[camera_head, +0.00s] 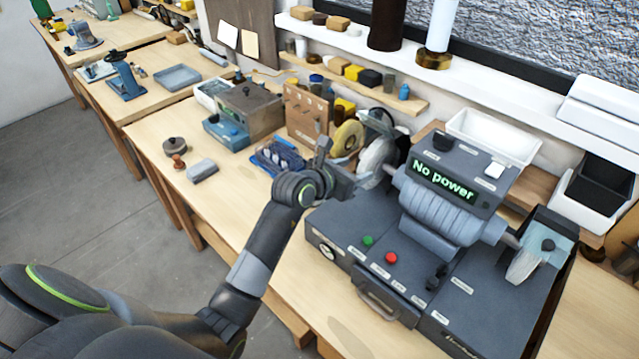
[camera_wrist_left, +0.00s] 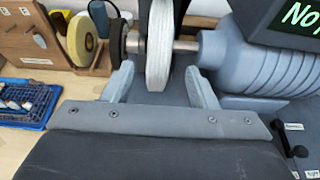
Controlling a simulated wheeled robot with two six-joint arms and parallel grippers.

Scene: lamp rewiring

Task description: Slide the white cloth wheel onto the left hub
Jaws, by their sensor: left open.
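The white cloth wheel (camera_head: 376,155) stands upright at the left end of the grey machine (camera_head: 370,240). In the left wrist view the wheel (camera_wrist_left: 159,45) is edge-on, with the left hub's metal shaft (camera_wrist_left: 186,45) showing on both sides of it, so it appears to sit on the shaft. My left gripper (camera_wrist_left: 158,70) is open, one finger on each side of the wheel's lower edge, with gaps to both. In the head view this gripper (camera_head: 352,180) is just in front of the wheel, hiding part of it. My right gripper is out of view.
The machine's display (camera_head: 444,180) reads "No power". A blue tray (camera_head: 279,157) and a wooden rack (camera_head: 306,113) with a yellow wheel (camera_head: 348,138) beside it stand to the left. A dark guard (camera_head: 381,120) is behind the cloth wheel. The bench's front left is mostly clear.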

